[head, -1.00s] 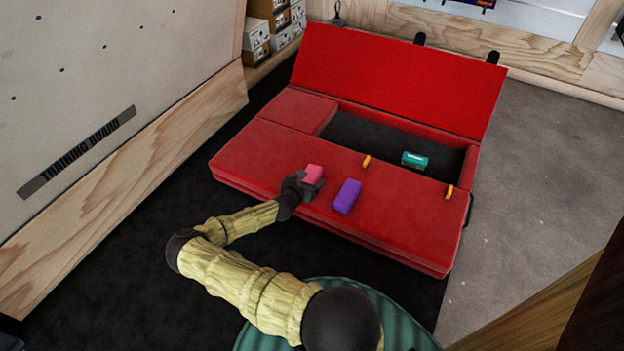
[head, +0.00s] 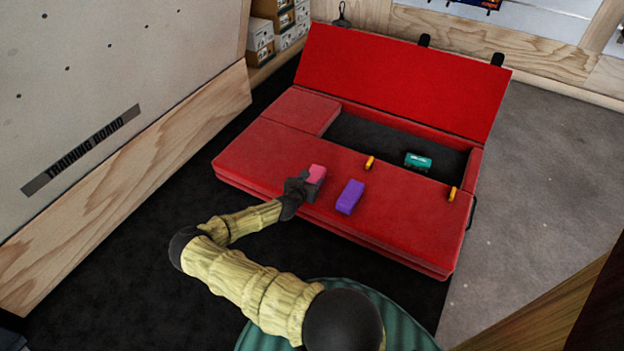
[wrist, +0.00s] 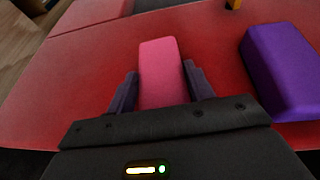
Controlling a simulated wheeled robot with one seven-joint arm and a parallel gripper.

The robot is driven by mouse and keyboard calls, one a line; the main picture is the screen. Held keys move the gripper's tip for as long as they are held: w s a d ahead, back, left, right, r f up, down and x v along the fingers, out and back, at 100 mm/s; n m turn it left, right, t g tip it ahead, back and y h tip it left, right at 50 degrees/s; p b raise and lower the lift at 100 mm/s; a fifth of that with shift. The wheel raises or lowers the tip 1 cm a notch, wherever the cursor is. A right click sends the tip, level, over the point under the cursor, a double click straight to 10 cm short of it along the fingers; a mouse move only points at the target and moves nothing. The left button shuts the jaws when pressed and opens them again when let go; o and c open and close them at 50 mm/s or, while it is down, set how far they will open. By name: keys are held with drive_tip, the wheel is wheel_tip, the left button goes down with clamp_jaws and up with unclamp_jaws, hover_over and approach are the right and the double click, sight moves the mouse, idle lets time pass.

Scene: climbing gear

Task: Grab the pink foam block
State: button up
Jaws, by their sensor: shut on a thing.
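The pink foam block (head: 316,173) is at the front part of the red crash pad (head: 262,150). My gripper (head: 306,183) is shut on it. In the wrist view the pink block (wrist: 161,72) stands between the two dark fingers of my gripper (wrist: 160,88), one on each side. The block's lower end is hidden behind the gripper body. I cannot tell whether the block touches the pad or is slightly above it.
A purple block (head: 349,197) lies close to the right of my gripper. A teal block (head: 418,161) sits in the pad's dark recess. Two small orange pieces (head: 369,162) (head: 451,193) are along the recess's front edge. The red flap (head: 400,85) stands up behind.

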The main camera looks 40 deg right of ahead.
sight(310, 181)
wheel_tip(310, 181, up, 10)
drive_tip(key=p, duration=0.6)
drive_tip(key=shift+w, duration=0.1)
